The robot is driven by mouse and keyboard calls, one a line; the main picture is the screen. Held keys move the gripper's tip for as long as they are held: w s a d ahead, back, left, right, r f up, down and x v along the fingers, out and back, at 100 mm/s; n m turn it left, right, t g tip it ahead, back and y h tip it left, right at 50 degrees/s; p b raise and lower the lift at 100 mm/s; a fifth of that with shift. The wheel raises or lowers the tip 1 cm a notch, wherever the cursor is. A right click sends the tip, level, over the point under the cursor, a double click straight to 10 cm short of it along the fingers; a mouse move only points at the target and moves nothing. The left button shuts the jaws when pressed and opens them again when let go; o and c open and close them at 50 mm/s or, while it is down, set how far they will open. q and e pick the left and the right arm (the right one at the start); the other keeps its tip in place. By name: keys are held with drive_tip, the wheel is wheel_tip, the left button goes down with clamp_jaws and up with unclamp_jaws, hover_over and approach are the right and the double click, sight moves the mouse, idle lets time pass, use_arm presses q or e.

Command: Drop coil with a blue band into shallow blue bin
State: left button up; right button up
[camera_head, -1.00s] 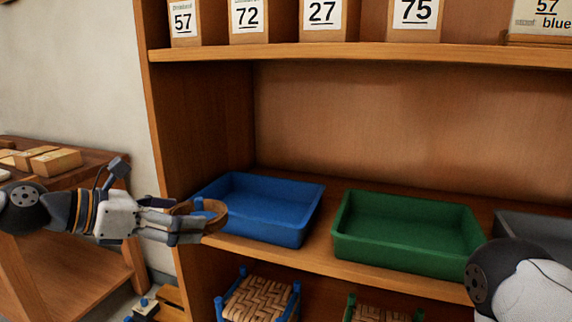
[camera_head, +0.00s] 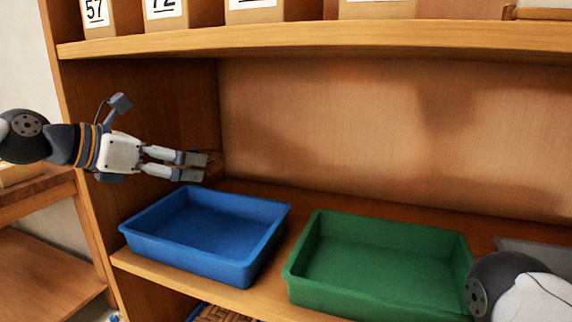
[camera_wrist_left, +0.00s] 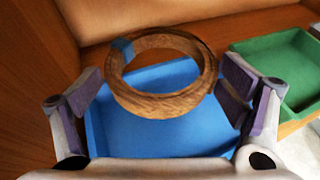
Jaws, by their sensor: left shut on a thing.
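The coil is a brown wooden-looking ring (camera_wrist_left: 160,105) with a blue band (camera_wrist_left: 123,49) on its far left side in the left wrist view. In the head view only a small brown part of it (camera_head: 215,163) shows past the fingertips. My left gripper (camera_head: 196,166) is shut on the coil, with a finger on either side of it. It holds the coil above the back part of the shallow blue bin (camera_head: 132,238). The blue bin (camera_wrist_left: 110,130) shows below and through the ring in the left wrist view, and looks empty. My right gripper is out of view.
A green bin (camera_head: 300,285) stands right of the blue bin on the same shelf, with part of a grey bin (camera_head: 540,250) farther right. The upper shelf (camera_head: 300,38) carries numbered boxes. The cabinet's side wall is close behind my left gripper.

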use_arm(q)
drive_tip(key=shift+d+f, duration=0.1)
drive_tip(key=shift+f, duration=0.8)
drive_tip(key=o, duration=1)
drive_tip(key=shift+o, duration=0.2)
drive_tip(key=v, duration=1.2)
drive_tip(key=shift+w, duration=0.1)
